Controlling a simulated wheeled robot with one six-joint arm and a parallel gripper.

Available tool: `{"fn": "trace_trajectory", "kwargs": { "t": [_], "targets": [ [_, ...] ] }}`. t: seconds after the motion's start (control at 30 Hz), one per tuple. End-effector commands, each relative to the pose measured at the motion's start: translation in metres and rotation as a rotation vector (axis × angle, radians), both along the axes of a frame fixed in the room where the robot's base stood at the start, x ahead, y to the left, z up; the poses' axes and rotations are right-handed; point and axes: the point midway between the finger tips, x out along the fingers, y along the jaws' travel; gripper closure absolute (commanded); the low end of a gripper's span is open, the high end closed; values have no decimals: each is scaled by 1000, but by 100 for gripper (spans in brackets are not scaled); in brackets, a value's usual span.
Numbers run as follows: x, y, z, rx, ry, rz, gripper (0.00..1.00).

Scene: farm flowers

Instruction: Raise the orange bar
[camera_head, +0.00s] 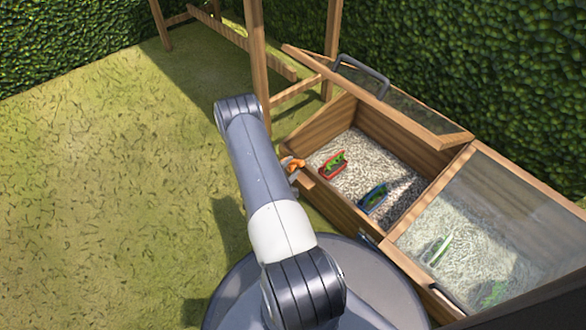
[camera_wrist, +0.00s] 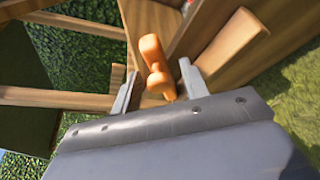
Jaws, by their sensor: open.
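The orange bar (camera_wrist: 153,62) is a short, rounded, knobbly piece in the wrist view, beside the wooden box wall. My gripper (camera_wrist: 158,86) is open, with one grey finger to the left of the bar and one to the right. The bar's lower part lies between the fingers; I cannot tell whether either finger touches it. In the head view the orange bar (camera_head: 292,164) shows at the left outer side of the wooden box (camera_head: 337,208). My gripper is mostly hidden behind my arm there.
The near-left box compartment has its glazed lid (camera_head: 400,103) raised, with a red-rimmed item (camera_head: 333,165) and a blue-rimmed item (camera_head: 373,198) on pale gravel. A glass lid (camera_head: 490,215) covers the right compartment. A wooden post (camera_head: 258,60) stands close behind my arm. Grass at left is clear.

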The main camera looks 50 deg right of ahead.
Motion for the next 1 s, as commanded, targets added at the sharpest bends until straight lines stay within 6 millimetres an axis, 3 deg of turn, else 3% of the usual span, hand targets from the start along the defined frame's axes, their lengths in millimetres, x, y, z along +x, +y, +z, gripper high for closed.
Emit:
{"fn": "trace_trajectory", "kwargs": {
  "t": [0.2, 0.47, 1.0],
  "targets": [
    [3, -16, -4, 0, 0, 0, 58],
    [4, -17, -3, -1, 1, 1, 58],
    [4, -16, -3, 0, 1, 0, 100]
  ]
}}
